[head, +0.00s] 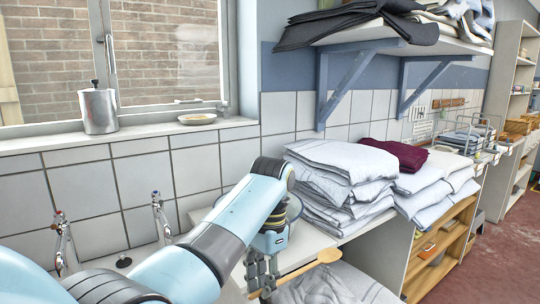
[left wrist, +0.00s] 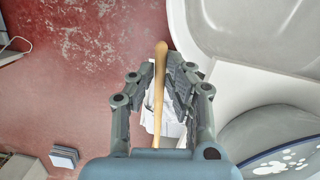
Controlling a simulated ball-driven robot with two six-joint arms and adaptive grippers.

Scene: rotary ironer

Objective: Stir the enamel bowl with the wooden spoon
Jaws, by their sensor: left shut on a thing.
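My left gripper (head: 262,272) is shut on the wooden spoon (head: 311,264), which sticks out to the right, past the counter's front edge, roughly level. In the left wrist view the spoon (left wrist: 160,85) lies between the two fingers of my left gripper (left wrist: 158,78), over the floor. The enamel bowl (left wrist: 265,128) shows at the lower right of that view, grey with a blue band and white patches, cut off by the frame. It is apart from the spoon. In the head view my arm hides most of the bowl. My right gripper is not in view.
Stacks of folded white linen (head: 345,180) stand right of my left gripper, one topped by a maroon cloth (head: 397,153). A white basin (left wrist: 245,35) shows in the left wrist view. Two taps (head: 161,215) stand at the left. A wall shelf (head: 390,40) overhangs the linen.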

